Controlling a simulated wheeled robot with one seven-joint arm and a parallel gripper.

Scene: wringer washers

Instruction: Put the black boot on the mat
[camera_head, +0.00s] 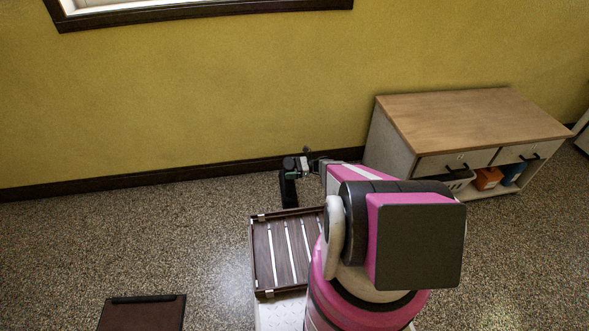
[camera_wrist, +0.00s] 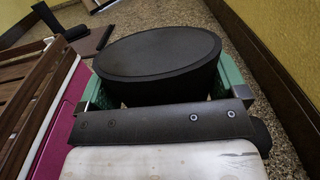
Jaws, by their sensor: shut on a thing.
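The black boot (camera_head: 289,190) is near the wall, in the middle of the head view. My gripper (camera_head: 300,168) is shut on its upper part. In the wrist view the boot (camera_wrist: 160,55) shows as a wide black oval between the two green fingers, and its lower part is hidden. I cannot tell whether it touches the floor. The dark brown mat (camera_head: 142,315) lies on the floor at the lower left of the head view, with a black bar along its far edge. It appears to show in the wrist view too (camera_wrist: 95,41), at the upper left.
A slatted wooden bench (camera_head: 262,255) stands between my arm and the mat's side of the floor. A wood-topped cabinet (camera_head: 470,125) with bins below stands to the right. The yellow wall (camera_head: 200,100) is close behind the boot.

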